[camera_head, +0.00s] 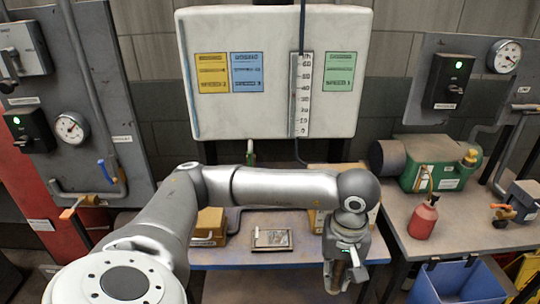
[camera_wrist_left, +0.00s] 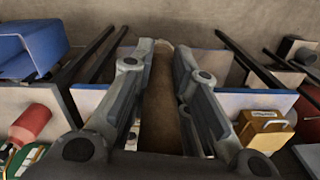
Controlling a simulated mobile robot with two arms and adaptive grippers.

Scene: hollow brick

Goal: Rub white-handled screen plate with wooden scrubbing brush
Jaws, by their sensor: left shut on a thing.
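My left gripper (camera_head: 345,278) hangs at the front edge of the middle table, at the right end of my arm. In the left wrist view its two fingers (camera_wrist_left: 165,70) are shut on a long brown piece, which looks like the wooden scrubbing brush (camera_wrist_left: 162,100). Its bristles cannot be made out. A small flat framed plate (camera_head: 272,238) lies on the table, left of the gripper and apart from it. My right gripper is not in view.
A yellow-brown box (camera_head: 209,227) stands left of the plate. A pale box (camera_head: 345,208) is partly behind my arm. The right bench holds a green machine (camera_head: 432,165) and a red bottle (camera_head: 423,217). A blue bin (camera_head: 458,282) stands below. The table's front strip is clear.

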